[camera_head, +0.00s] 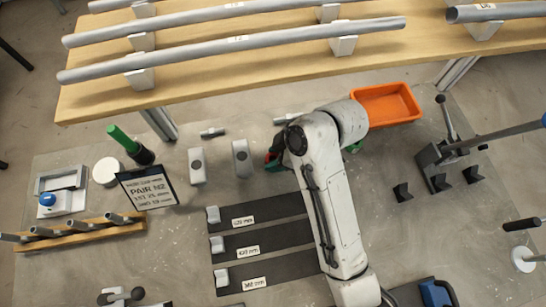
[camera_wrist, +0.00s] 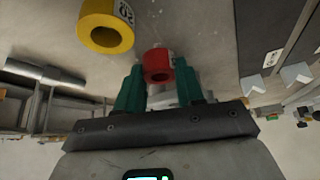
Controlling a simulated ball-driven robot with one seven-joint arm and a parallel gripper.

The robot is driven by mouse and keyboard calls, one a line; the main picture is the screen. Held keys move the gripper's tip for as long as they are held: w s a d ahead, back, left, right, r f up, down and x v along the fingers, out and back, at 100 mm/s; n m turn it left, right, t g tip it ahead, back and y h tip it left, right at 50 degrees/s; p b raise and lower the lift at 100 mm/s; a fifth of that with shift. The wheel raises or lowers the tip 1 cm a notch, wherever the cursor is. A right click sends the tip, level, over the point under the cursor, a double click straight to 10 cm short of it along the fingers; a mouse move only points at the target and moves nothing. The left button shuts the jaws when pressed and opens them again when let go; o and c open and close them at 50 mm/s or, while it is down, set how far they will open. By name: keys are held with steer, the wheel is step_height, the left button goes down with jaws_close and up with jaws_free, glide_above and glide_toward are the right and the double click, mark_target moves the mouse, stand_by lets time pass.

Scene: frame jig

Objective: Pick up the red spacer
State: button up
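The red spacer (camera_wrist: 158,66), a short ring with a pale label, sits between the tips of my gripper's two green fingers (camera_wrist: 159,84) in the wrist view. The fingers stand apart by about the spacer's width, one close on each side. I cannot tell whether they press on it or whether it is lifted. In the head view my arm hides most of this; only a bit of red and green from the gripper (camera_head: 272,160) shows left of the wrist.
A yellow spacer (camera_wrist: 106,28) stands close by in the wrist view. In the head view, an orange bin (camera_head: 385,104) lies right of my wrist, and dark labelled lanes (camera_head: 270,240) lie left of my arm. A wooden rack with metal tubes (camera_head: 225,80) spans the back.

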steer(key=c, duration=0.5)
steer(key=shift+r, duration=0.1)
steer(key=shift+r, duration=0.6)
steer(key=shift+s+d+r+p, duration=1.15)
steer(key=shift+s+d+r, duration=0.15)
steer(key=shift+s+r, duration=0.65)
steer(key=shift+s+d+r+p, duration=1.1)
steer(key=shift+s+d+r, duration=0.2)
steer(key=shift+s+r, duration=0.6)
steer(key=shift+s+d+r+p, duration=1.15)
steer(key=shift+s+d+r, duration=0.15)
steer(key=shift+s+r, duration=0.65)
